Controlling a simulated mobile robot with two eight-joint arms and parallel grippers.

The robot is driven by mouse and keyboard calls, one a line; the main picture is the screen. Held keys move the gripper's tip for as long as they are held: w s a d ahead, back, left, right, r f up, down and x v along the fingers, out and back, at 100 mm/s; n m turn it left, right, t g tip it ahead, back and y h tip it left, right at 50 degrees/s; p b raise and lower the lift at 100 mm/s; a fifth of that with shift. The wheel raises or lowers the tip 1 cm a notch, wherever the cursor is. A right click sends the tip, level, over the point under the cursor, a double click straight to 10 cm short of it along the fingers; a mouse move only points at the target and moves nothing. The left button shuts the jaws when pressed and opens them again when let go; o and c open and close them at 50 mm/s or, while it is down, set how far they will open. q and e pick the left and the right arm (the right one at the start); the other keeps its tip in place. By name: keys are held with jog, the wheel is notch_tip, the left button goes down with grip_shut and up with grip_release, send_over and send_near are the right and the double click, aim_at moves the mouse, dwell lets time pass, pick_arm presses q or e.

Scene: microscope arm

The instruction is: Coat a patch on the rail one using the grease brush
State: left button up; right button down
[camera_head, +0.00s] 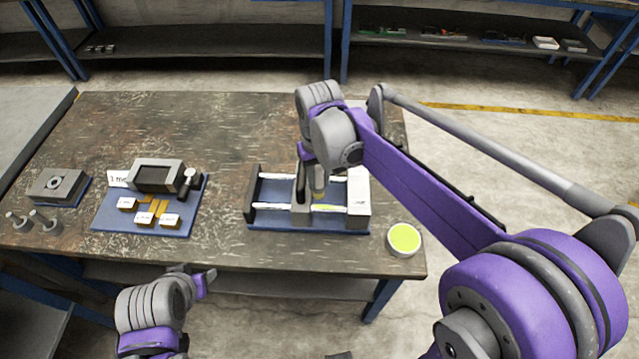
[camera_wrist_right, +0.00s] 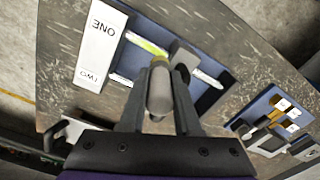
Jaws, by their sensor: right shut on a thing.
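My right gripper (camera_head: 308,160) is shut on the grease brush (camera_head: 318,183), which points down over the rail fixture (camera_head: 280,223). The brush's rounded grey end (camera_wrist_right: 160,92) shows between the fingers in the right wrist view. Rail one (camera_head: 273,206), nearer the front edge, is a pale rod beside the label ONE (camera_wrist_right: 104,31). A yellow-green streak (camera_wrist_right: 150,47) shows on it, close to the brush. I cannot tell whether the bristles touch it. Rail two (camera_head: 275,177) runs behind. My left gripper (camera_head: 203,281) hangs before the table's front edge; its jaw opening is unclear.
A grey carriage block (camera_head: 300,214) stands across the rails. An open pot of yellow-green grease (camera_head: 404,238) sits at the front right edge. A blue mat (camera_head: 108,217) with a grey box and labelled brass pieces lies left.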

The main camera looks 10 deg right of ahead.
jog(key=shift+r+p, duration=0.3)
jog(key=shift+r, duration=0.75)
pick_arm(q)
jog(key=shift+w+r, duration=0.1)
jog(key=shift+r, duration=0.55)
pick_arm(e)
jog(key=shift+f, duration=0.1)
